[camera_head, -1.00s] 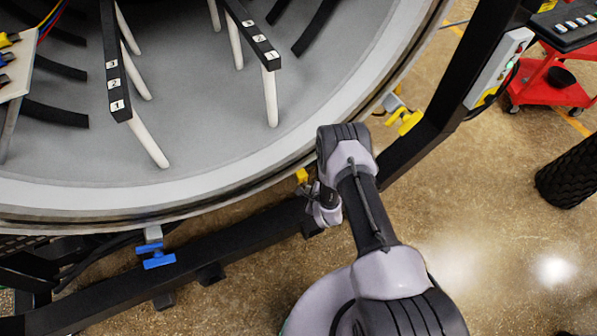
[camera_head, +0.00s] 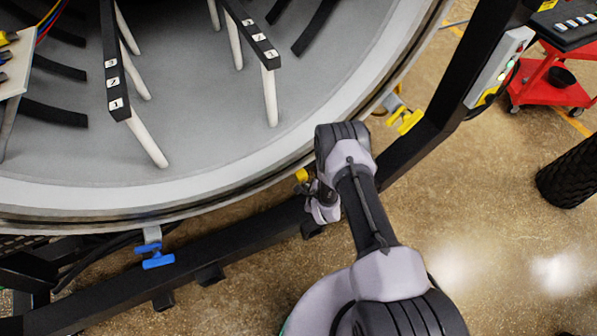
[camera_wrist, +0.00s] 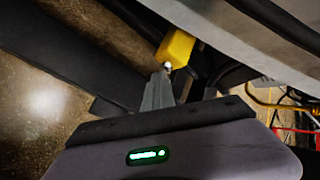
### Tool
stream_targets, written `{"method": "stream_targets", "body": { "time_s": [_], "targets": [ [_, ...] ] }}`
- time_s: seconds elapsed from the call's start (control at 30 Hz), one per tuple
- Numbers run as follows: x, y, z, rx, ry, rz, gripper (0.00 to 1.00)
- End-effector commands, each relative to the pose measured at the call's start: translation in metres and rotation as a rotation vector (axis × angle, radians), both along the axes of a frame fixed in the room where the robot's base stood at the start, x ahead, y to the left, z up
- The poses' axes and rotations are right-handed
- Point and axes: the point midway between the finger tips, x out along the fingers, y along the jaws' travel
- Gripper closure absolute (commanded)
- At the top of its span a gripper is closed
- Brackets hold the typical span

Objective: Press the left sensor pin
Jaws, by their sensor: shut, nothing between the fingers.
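A yellow sensor block (camera_wrist: 176,47) with a small silver pin (camera_wrist: 168,66) on its near face shows in the wrist view. In the head view, the yellow block (camera_head: 302,175) sits just below the furnace rim, left of my wrist. My gripper (camera_wrist: 164,72) is shut and empty, and its grey fingertips point at the pin. The tips are at or very close to the pin; I cannot tell if they touch. In the head view the fingers are mostly hidden by my wrist. I cannot confirm from these frames that this is the left pin.
The round furnace rim (camera_head: 225,190) curves above my arm. A black frame beam (camera_head: 235,250) runs beneath it. A blue clamp (camera_head: 157,260) is at left and a yellow clamp (camera_head: 408,120) at right. A control box (camera_head: 500,68) and red cart (camera_head: 545,82) stand at upper right.

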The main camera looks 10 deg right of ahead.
Motion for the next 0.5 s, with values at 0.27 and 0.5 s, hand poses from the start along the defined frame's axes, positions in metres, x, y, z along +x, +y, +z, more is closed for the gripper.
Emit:
{"method": "stream_targets", "body": {
  "time_s": [0.27, 0.5],
  "targets": [
    [0.0048, 0.0016, 0.0028, -0.001, -0.011, 0.005, 1.00],
    [0.0002, -0.0001, 0.0044, 0.000, -0.012, 0.005, 1.00]
  ]
}}
